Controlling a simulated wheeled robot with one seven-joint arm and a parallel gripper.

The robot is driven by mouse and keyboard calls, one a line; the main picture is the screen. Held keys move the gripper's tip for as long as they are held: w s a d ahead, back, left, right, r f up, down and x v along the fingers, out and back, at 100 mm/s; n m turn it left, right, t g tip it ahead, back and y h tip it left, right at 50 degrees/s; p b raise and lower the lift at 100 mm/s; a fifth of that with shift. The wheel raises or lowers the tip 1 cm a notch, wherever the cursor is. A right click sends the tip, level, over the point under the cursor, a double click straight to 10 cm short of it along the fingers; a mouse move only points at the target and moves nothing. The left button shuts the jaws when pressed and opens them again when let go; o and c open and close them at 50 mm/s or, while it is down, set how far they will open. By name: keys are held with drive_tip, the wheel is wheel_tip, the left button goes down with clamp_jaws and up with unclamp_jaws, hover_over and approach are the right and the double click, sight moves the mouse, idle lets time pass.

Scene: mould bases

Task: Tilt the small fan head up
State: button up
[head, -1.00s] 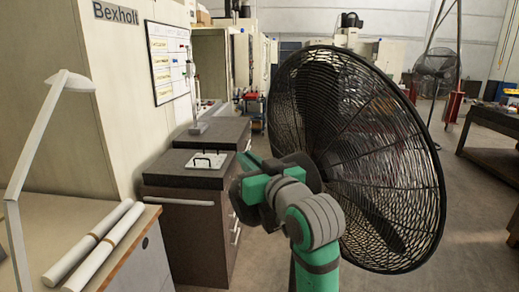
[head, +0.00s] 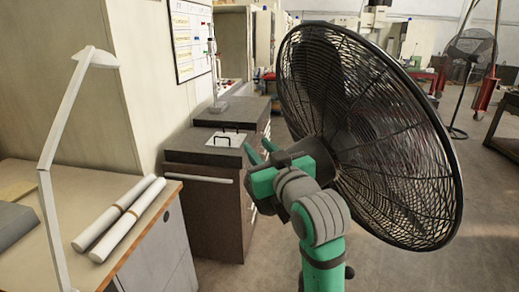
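A large fan head with a round black wire cage (head: 370,135) fills the right middle of the head view, close to me. It leans, and its dark rear housing (head: 312,152) faces left toward my arm. My green and grey arm rises from the bottom and crosses in front of the housing. My gripper (head: 262,151) shows as two green finger tips with a gap between them, just left of the housing. I cannot tell whether it touches the fan. The fan's stand is mostly hidden by my arm. Another black fan (head: 470,48) stands far back at the right.
A desk at the left holds a white lamp (head: 60,130) and two white rolls (head: 118,218). Dark drawer cabinets (head: 205,190) stand behind my gripper. A dark table (head: 508,125) is at the right edge. Open floor lies at the lower right.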

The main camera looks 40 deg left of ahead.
drive_tip(key=shift+d, duration=0.1)
drive_tip(key=v, duration=1)
drive_tip(key=shift+s+d, duration=0.25)
drive_tip(key=shift+c, duration=0.3)
